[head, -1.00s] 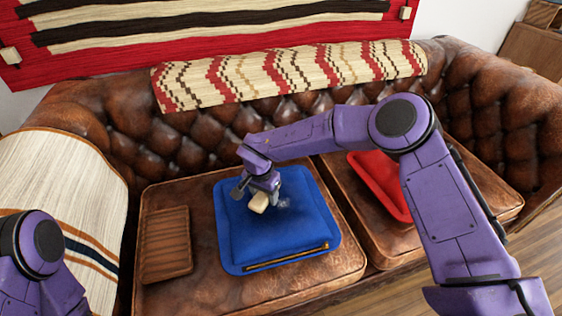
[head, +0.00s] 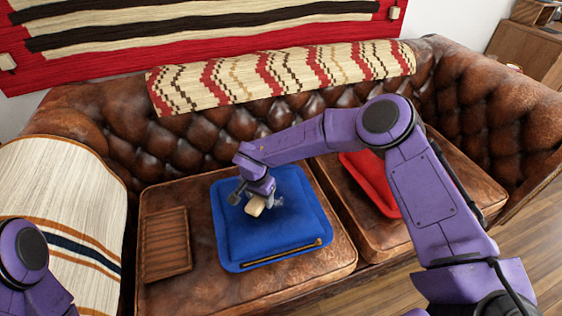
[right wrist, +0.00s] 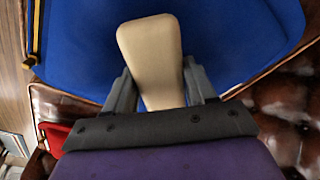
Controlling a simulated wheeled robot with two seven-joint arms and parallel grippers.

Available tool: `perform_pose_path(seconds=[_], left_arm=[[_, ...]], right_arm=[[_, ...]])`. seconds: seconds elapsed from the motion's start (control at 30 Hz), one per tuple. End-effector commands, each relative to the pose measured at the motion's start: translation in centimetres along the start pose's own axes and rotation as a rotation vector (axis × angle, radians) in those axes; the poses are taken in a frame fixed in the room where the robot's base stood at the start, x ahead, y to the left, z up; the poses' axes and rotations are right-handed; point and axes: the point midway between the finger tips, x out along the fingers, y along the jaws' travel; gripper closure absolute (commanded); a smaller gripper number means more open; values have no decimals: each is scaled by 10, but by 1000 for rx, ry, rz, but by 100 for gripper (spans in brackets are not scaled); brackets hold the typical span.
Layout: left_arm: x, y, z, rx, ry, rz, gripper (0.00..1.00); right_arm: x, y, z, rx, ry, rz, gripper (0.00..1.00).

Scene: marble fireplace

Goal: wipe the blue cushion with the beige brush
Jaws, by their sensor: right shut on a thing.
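The blue cushion (head: 290,238) lies flat on the left seat of the brown leather sofa, with a zip along its near edge. My right gripper (head: 258,201) is over the cushion's upper middle part, shut on the beige brush (head: 255,207). In the right wrist view the beige brush (right wrist: 150,50) sticks out between the two dark fingers (right wrist: 160,88), over the blue cushion (right wrist: 225,35). I cannot tell whether the brush touches the cloth. Of my left arm only a part shows at the lower left; its gripper is out of view.
A brown slatted tray (head: 166,244) lies left of the cushion on the same seat. A red cushion (head: 366,180) lies on the right seat, partly behind my right arm. A striped throw (head: 60,200) covers the left armrest. A patterned blanket (head: 290,75) hangs over the backrest.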

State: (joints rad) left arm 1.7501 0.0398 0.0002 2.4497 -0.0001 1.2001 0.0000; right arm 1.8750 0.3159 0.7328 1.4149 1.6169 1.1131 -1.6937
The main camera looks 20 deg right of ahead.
Motion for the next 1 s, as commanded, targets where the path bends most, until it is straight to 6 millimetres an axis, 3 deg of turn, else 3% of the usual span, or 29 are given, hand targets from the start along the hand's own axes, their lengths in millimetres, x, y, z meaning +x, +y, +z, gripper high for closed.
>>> perform_pose_path(seconds=[0.83, 1.0], left_arm=[[-34, -3, -14, 0, 0, 0, 3], [-50, -5, -21, 0, 0, 0, 3]], right_arm=[[6, 52, -56, 1, 0, 2, 73], [-21, 54, -61, 2, 1, 0, 73]])
